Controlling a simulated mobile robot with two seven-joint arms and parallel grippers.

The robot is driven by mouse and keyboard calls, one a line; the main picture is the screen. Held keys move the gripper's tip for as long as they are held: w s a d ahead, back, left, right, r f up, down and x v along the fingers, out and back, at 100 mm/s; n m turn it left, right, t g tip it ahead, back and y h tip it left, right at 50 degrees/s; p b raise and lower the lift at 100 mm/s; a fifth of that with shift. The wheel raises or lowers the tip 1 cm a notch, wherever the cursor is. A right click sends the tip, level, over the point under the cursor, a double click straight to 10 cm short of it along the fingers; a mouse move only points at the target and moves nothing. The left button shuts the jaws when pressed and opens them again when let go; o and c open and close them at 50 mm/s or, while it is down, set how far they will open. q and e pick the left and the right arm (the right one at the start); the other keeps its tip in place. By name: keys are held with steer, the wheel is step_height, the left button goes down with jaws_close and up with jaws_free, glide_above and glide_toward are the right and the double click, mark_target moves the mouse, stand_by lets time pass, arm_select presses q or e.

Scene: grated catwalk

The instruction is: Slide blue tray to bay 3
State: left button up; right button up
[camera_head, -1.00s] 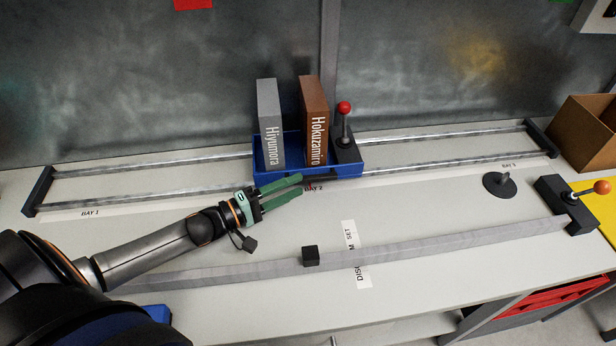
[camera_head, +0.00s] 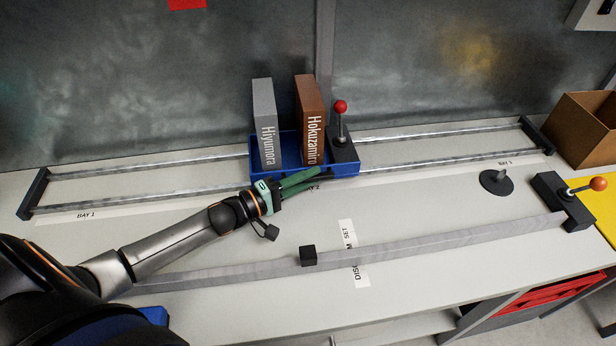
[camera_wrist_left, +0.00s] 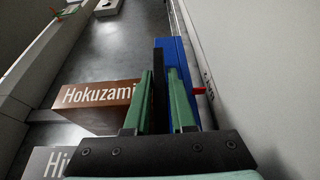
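The blue tray (camera_head: 343,170) sits on the two rails at the BAY 2 label (camera_head: 313,187). It holds a grey box marked Hiyumora (camera_head: 267,130) and a brown box marked Hokuzamiro (camera_head: 310,125). A black block with a red-knobbed lever (camera_head: 341,135) stands at its right end. My left gripper (camera_head: 303,180) is at the tray's front side, fingers apart. In the left wrist view its green fingers (camera_wrist_left: 164,105) show a gap, with a black part and the blue tray (camera_wrist_left: 178,60) beyond. Contact cannot be told. My right gripper is out of view.
The BAY 3 label (camera_head: 505,162) is at the right, near a black round disc with a peg (camera_head: 495,181). A front rail (camera_head: 420,242) carries a black stop (camera_head: 308,256) and ends at an orange-knobbed block (camera_head: 563,200). A cardboard box (camera_head: 585,130) stands far right.

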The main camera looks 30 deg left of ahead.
arm_select(q)
jaws_close()
stand_by(1.0)
